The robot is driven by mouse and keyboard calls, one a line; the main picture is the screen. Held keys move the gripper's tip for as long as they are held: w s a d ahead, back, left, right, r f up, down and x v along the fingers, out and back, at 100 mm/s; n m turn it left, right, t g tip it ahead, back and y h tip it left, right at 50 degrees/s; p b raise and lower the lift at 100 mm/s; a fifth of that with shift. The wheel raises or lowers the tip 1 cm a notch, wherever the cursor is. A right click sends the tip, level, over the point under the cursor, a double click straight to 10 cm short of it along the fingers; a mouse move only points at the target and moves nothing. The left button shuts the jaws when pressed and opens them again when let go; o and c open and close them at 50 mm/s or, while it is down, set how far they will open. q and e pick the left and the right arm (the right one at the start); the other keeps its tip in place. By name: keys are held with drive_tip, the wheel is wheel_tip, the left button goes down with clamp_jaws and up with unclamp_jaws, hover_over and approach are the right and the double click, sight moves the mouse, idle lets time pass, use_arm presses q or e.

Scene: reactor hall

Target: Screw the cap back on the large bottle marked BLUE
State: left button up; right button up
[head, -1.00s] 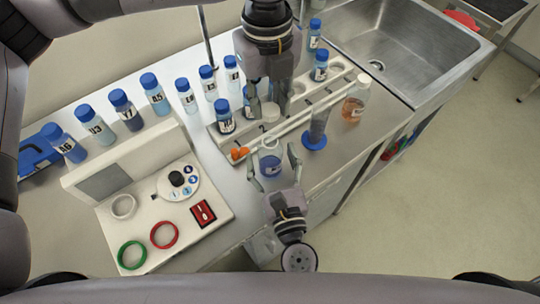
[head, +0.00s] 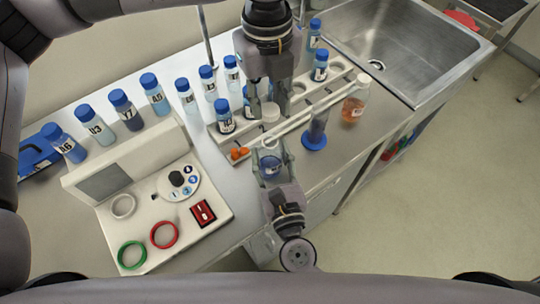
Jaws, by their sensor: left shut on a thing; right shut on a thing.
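The large bottle (head: 271,166) stands at the front of the bench, upright and uncapped, with dark blue liquid low in it. I cannot read its label. My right gripper (head: 271,164), the lower one, is shut on its sides from the front. My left gripper (head: 269,103), the higher one, points down above the rack. It is shut on a white cap (head: 270,113), behind and apart from the bottle's mouth. The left gripper and its arm hide part of the rack and some of a small bottle beside it.
A white rack (head: 298,104) with blue-capped bottles is just behind. A white device (head: 150,222) is at left; the sink (head: 410,55) is at back right.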

clamp_jaws()
use_arm(q)
drive_tip(key=shift+f, duration=2.5)
drive_tip(key=shift+f, duration=0.9)
drive_tip(key=shift+f, duration=0.55)
